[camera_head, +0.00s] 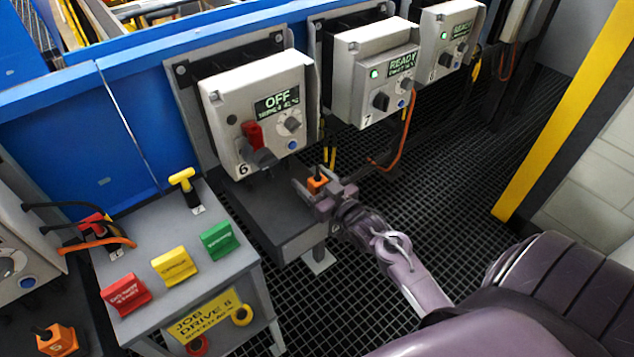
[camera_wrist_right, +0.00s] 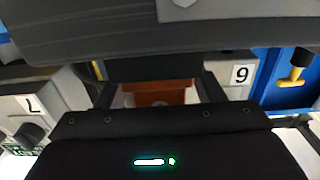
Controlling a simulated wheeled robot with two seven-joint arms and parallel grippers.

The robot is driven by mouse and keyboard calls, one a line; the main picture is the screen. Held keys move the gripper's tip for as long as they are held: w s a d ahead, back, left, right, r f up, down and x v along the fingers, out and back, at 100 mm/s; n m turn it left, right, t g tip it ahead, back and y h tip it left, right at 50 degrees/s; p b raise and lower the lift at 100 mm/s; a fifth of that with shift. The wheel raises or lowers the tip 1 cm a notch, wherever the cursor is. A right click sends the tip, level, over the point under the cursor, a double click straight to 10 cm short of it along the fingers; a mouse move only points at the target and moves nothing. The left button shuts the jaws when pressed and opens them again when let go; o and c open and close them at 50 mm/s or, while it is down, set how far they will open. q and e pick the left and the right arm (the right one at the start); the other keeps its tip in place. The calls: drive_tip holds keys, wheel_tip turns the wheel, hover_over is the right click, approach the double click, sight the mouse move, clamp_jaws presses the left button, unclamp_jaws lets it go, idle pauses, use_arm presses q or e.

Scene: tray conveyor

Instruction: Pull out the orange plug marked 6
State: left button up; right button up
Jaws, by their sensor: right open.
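An orange plug (camera_head: 317,184) with a black top is by the right end of the dark stand below the grey box marked 6 (camera_head: 258,105). No number can be read on the plug. My right gripper (camera_head: 323,192) is open around it, with its fingers partly hiding it. In the right wrist view the orange plug (camera_wrist_right: 158,92) shows between the two fingers, partly covered by dark parts above and below. I cannot tell whether the fingers touch it. The box's display reads OFF, and a red lock (camera_head: 252,134) hangs at its switch. My left gripper is not in view.
A box marked 7 (camera_head: 378,75) reads READY, with an orange cable (camera_head: 408,130) hanging below it. A grey bench (camera_head: 185,235) holds red, yellow and green tags and a yellow-handled key. Another orange plug (camera_head: 57,340) is at lower left. Grated floor is free at right.

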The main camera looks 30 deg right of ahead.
sight(319, 177)
drive_tip(key=c, duration=1.1)
drive_tip(key=shift+c, duration=0.2)
drive_tip(key=shift+r, duration=0.2)
drive_tip(key=shift+r+p, duration=1.25)
drive_tip(key=shift+p, duration=0.2)
drive_tip(key=shift+s, duration=0.1)
drive_tip(key=shift+s+d+p, duration=0.15)
drive_tip(key=shift+s+p, duration=1.25)
drive_tip(key=shift+s, duration=0.85)
drive_tip(key=shift+s+d+p, duration=0.2)
drive_tip(key=shift+s+p, duration=1.05)
drive_tip(key=shift+s, duration=1.45)
